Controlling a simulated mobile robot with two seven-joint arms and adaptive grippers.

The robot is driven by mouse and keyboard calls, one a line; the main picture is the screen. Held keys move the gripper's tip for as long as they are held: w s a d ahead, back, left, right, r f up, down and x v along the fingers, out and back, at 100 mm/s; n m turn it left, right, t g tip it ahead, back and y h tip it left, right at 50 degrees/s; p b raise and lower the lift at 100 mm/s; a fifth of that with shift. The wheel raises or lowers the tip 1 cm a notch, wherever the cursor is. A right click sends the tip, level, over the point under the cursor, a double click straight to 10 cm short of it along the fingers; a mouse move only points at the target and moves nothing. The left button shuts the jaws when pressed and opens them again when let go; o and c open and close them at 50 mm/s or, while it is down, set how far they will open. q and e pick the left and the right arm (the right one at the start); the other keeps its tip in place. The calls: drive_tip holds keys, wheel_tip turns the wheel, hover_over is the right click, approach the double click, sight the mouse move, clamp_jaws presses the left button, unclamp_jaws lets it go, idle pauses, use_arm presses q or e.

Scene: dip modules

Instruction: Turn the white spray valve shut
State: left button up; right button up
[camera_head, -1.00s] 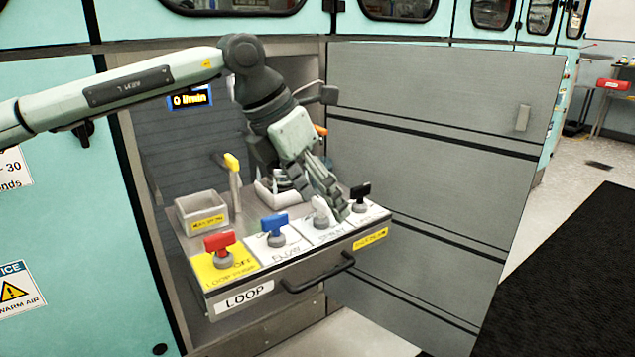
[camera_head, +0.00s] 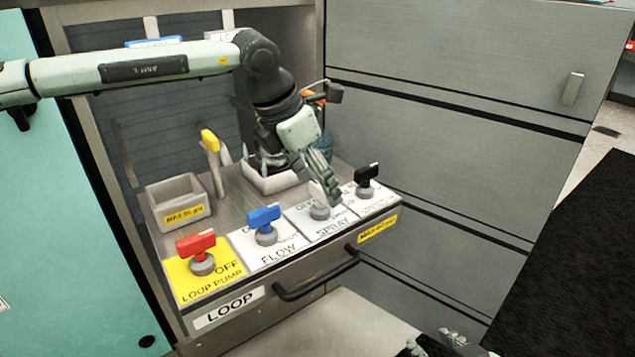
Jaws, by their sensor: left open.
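The white spray valve (camera_head: 319,209) stands on the SPRAY plate of the LOOP panel, between the blue and black valves. Its handle is partly hidden by my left gripper (camera_head: 327,193), so I cannot tell how it is turned. My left gripper is open and reaches down over the valve from behind, its fingers at the handle. I cannot tell whether they touch it. My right gripper (camera_head: 450,343) shows only in part at the bottom edge, well in front of the panel, and its fingers are unclear.
The blue FLOW valve (camera_head: 265,224) and red LOOP PUMP valve (camera_head: 201,250) stand to the left, the black valve (camera_head: 367,179) close on the right. A grey bin (camera_head: 177,199) and yellow-handled lever (camera_head: 211,143) stand behind. A dark handle (camera_head: 318,277) crosses the front. A grey door (camera_head: 460,150) bounds the right.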

use_arm(q)
drive_tip(key=shift+w+d+f, duration=0.1)
drive_tip(key=shift+d+f, duration=0.05)
drive_tip(key=shift+f, duration=0.15)
drive_tip(key=c, duration=1.2)
drive_tip(key=shift+o, duration=0.2)
